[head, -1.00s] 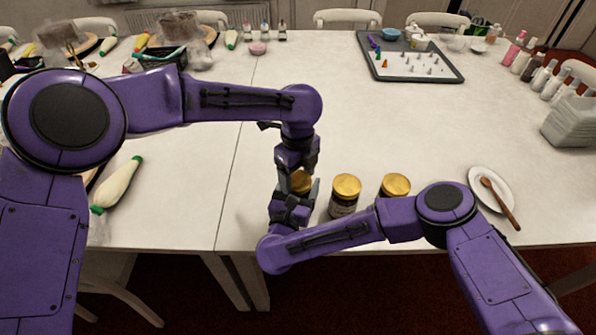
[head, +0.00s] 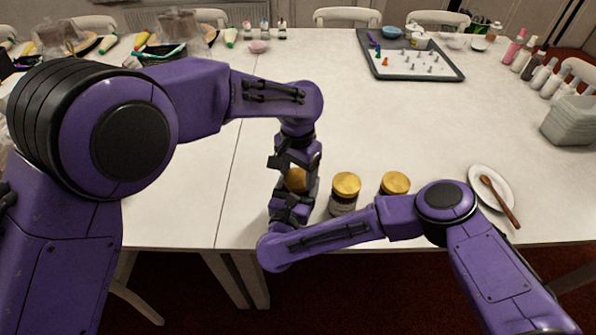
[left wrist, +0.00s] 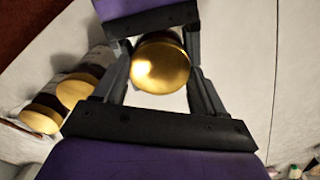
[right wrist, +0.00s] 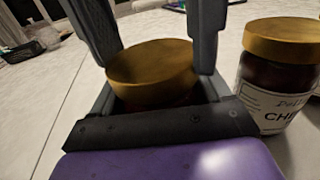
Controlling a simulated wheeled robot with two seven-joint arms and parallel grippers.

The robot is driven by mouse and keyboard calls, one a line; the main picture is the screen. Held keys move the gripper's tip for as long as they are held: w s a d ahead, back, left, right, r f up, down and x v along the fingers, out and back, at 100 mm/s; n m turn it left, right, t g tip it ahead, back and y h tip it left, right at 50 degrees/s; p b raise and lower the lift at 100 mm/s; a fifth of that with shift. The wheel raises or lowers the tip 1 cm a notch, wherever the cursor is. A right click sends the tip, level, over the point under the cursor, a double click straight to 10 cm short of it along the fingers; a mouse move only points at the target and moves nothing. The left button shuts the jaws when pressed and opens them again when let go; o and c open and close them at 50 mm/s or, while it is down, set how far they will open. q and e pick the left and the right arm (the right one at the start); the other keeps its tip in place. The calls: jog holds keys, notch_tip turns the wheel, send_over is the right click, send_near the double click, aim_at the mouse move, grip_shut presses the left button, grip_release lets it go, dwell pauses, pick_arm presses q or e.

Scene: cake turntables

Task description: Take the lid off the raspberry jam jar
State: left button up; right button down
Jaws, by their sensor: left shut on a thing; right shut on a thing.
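The leftmost jar with a gold lid (head: 297,179) stands near the table's front edge, largely hidden by both grippers; its label is not visible. My left gripper (head: 298,172) comes from above and is shut on the lid. The gold lid (left wrist: 160,66) shows between the fingers in the left wrist view. My right gripper (head: 297,192) comes from the front, low down, and is shut on the jar. In the right wrist view the lid (right wrist: 153,72) is on top of the jar, and I see no gap beneath it.
Two more gold-lidded jars stand to the right: a middle jar (head: 344,196), whose label begins "CHE" in the right wrist view (right wrist: 282,85), and a right jar (head: 395,184). A plate with a wooden spoon (head: 500,203) lies further right. The table's middle is clear.

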aim_at(297, 178)
pick_arm(q)
jog(key=shift+r, duration=0.1)
dwell(0.5)
jog(key=shift+r, duration=1)
jog(key=shift+r, duration=2)
pick_arm(e)
grip_release()
